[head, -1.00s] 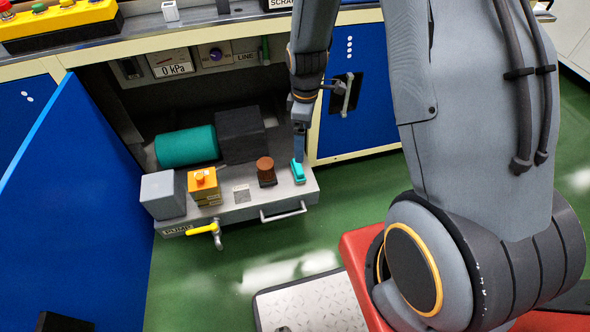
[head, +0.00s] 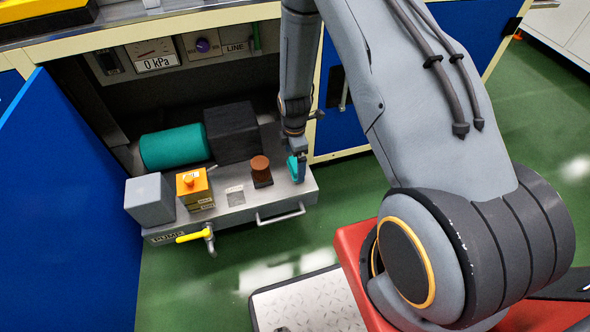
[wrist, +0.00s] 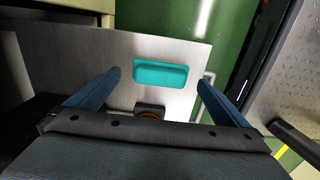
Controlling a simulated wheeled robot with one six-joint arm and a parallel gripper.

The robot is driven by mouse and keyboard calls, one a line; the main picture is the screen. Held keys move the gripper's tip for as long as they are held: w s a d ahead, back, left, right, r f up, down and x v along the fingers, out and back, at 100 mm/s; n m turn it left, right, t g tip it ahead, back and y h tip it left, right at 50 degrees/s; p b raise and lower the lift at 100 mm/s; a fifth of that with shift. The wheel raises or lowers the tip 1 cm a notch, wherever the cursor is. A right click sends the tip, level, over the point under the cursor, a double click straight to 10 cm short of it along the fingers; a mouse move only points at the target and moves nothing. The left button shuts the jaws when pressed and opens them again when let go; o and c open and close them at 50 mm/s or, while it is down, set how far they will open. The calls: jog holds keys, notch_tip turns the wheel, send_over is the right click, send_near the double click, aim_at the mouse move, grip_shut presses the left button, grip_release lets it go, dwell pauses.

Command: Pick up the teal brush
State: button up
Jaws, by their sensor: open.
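The teal brush (head: 293,168) is at the right end of the grey pump tray in the head view, partly hidden by my gripper. In the wrist view the teal brush (wrist: 161,74) lies flat on the metal surface, ahead of and between my two blue fingers. My gripper (head: 300,168) is over the right end of the tray. In the wrist view my gripper (wrist: 158,78) is open, its fingers wide apart with nothing between their pads. I cannot tell whether a finger touches the brush.
A brown-topped knob (head: 260,168) stands just left of the brush. A black block (head: 232,133), a teal cylinder (head: 175,148), an orange box (head: 193,190) and a grey box (head: 149,200) share the tray (head: 232,212). An open blue door (head: 65,200) is at left.

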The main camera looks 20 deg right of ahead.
aim_at(295, 164)
notch_tip(295, 164, down, 3)
jog(key=shift+d, duration=0.1)
jog(key=c, duration=1.3)
jog(key=shift+o, duration=0.2)
notch_tip(295, 164, up, 10)
jog(key=shift+r+p, duration=0.1)
jog(key=shift+p, duration=0.4)
